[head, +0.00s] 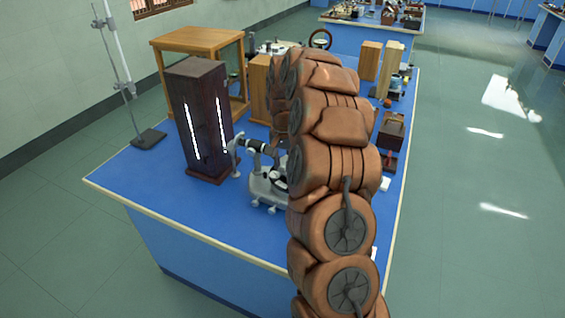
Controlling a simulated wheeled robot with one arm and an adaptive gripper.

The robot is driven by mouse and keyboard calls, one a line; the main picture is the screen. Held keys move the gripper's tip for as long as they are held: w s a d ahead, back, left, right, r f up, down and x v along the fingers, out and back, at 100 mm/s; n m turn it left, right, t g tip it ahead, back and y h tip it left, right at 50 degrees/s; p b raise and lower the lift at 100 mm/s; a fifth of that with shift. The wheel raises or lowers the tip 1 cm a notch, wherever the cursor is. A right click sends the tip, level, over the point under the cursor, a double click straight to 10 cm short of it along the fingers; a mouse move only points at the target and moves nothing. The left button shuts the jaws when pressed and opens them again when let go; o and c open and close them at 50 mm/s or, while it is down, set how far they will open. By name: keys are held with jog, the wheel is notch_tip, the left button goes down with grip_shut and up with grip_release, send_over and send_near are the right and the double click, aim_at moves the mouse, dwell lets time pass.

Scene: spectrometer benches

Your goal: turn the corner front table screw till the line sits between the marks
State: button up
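A grey spectrometer (268,182) stands on the blue bench, with a dark telescope tube (258,146) at its upper left. My brown arm covers its right side. The table screws are too small to tell apart, and the line and marks cannot be made out in this view. My gripper is hidden behind my own arm, so its place relative to the screw does not show.
A tall dark wooden box (198,118) with two bright slits stands left of the spectrometer. The blue bench top (150,190) is clear at front left. A retort stand (148,139), a wooden stool (200,40) and wooden blocks (369,60) stand farther back.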

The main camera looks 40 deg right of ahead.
grip_shut()
jog(key=shift+f+b, duration=0.1)
jog(key=shift+b, duration=0.2)
jog(key=shift+f+m+b, duration=0.2)
jog(key=shift+m+b, duration=0.3)
jog(key=shift+b, duration=0.3)
jog(key=shift+m+b, duration=0.7)
jog(key=shift+b, duration=0.55)
jog(key=m+b, duration=0.3)
jog(key=b, duration=0.1)
jog(key=shift+r+m+b, duration=0.15)
jog(key=shift+m+b, duration=0.65)
jog(key=shift+m, duration=0.25)
jog(key=shift+r+m+b, duration=0.1)
jog(key=shift+m+b, duration=0.65)
jog(key=shift+m, duration=0.3)
